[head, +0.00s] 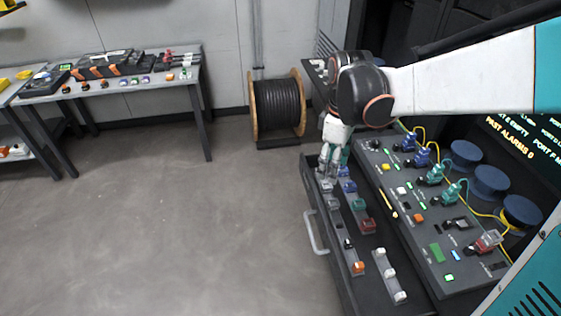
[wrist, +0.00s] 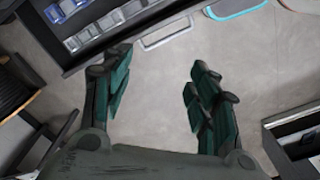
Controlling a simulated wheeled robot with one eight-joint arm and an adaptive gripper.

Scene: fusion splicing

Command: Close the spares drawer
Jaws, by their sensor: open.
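The spares drawer (head: 340,262) is pulled out from the dark bench in the head view, with rows of small coloured parts inside. Its pale bar handle (head: 314,233) is on the left front face. In the wrist view the drawer (wrist: 97,48) shows at the upper left and its handle (wrist: 167,33) at the top. My gripper (head: 331,172) is over the far end of the drawer in the head view. In the wrist view my gripper (wrist: 158,97) is open and empty, its fingers apart over bare floor, away from the handle. The exact gap to the drawer's edge is unclear.
The bench panel (head: 408,225) with connectors and blue caps stands right of the drawer. A cable reel (head: 278,105) stands by the wall. A table (head: 128,88) with tools is at the upper left. The floor left of the drawer is clear.

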